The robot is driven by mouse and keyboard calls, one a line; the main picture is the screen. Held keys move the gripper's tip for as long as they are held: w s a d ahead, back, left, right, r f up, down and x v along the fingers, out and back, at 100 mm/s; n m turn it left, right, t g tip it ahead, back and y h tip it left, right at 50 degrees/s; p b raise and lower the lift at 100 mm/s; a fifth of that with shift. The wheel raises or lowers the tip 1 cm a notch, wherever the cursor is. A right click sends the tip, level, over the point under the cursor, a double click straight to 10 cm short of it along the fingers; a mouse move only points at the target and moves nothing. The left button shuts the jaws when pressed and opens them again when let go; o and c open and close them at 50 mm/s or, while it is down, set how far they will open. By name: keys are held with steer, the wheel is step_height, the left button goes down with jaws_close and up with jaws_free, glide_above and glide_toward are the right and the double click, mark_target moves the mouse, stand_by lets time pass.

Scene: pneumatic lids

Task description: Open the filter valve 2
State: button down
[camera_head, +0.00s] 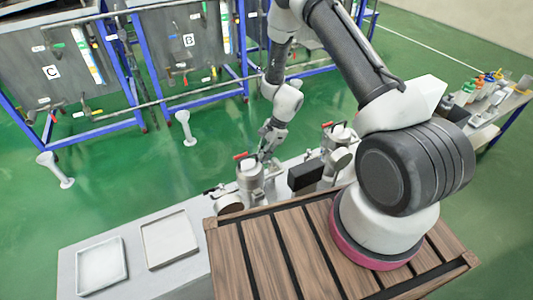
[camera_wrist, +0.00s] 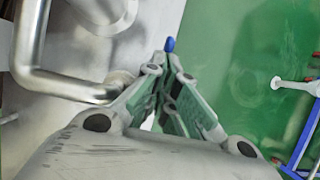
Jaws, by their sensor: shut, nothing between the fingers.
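In the head view my gripper (camera_head: 266,150) is low over the bench, just behind a metal filter housing (camera_head: 250,178) with a red handle (camera_head: 240,156). A second similar housing (camera_head: 336,137) with a red handle (camera_head: 327,125) stands farther right. I cannot tell which part is filter valve 2. In the wrist view my gripper (camera_wrist: 166,72) is shut and empty, its fingers meeting at the tips. A small blue tip (camera_wrist: 169,44) shows just beyond the fingertips; whether they touch is unclear. A bent metal pipe (camera_wrist: 62,88) lies left of the fingers.
Two pale trays (camera_head: 101,265), (camera_head: 170,239) lie on the left of the bench (camera_head: 70,272). A black box (camera_head: 305,175) stands between the housings. Blue-framed panels (camera_head: 185,50) stand behind.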

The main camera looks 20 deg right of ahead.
steer(key=shift+s+a+f+h, duration=0.1)
steer(key=shift+a+f+h, duration=0.1)
steer(key=shift+a+h, duration=0.3)
steer(key=shift+s+a+f, duration=0.1)
steer(key=shift+a+f, duration=0.4)
steer(key=shift+s+a+f, duration=0.15)
steer(key=shift+s+a, duration=0.05)
steer(key=shift+s, duration=0.05)
steer(key=shift+w+r, duration=0.1)
steer(key=shift+r, duration=0.35)
step_height(320, 180, up, 14)
steer(key=shift+w+d+f, duration=0.15)
steer(key=shift+f, duration=0.1)
